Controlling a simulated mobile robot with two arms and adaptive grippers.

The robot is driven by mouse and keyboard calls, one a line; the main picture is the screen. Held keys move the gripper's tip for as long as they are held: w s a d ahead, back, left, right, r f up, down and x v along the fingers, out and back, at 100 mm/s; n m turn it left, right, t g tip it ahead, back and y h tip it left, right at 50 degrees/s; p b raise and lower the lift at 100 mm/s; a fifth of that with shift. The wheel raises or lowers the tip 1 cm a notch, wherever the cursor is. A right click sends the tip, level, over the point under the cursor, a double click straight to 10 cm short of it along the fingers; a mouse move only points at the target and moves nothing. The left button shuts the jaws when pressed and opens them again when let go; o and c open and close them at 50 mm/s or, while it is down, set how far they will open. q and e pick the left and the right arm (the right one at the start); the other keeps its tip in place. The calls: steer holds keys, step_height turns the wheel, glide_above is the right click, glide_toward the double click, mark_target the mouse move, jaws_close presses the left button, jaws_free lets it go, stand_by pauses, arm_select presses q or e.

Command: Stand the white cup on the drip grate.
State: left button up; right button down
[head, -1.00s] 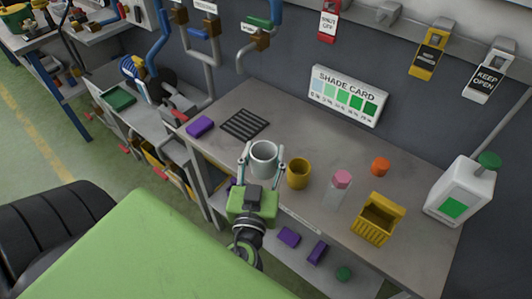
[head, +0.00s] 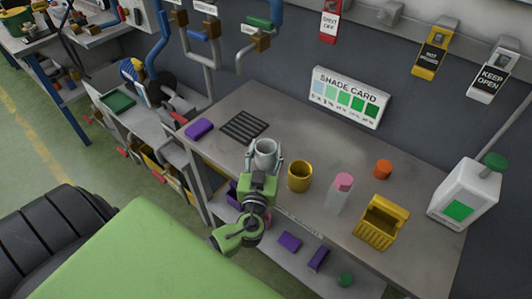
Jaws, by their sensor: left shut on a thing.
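The white cup (head: 265,152) is upright between the fingers of my left gripper (head: 264,160), which is shut on it near the front edge of the grey bench. I cannot tell whether the cup's base touches the bench. The drip grate (head: 243,125), a dark slotted square, lies flat on the bench behind and to the left of the cup. The grate is bare and apart from the cup. My right gripper is not in view.
A yellow cup (head: 299,176) stands close to the right of the white cup. A pink-capped bottle (head: 340,194), an orange object (head: 382,169), a yellow basket (head: 379,223) and a white jug (head: 465,195) stand farther right. A purple block (head: 199,129) lies left of the grate.

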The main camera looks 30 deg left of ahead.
arm_select(q)
steer(key=shift+f, duration=0.15)
steer(key=shift+f+b, duration=0.25)
steer(key=shift+b, duration=0.05)
steer(key=o, duration=1.1)
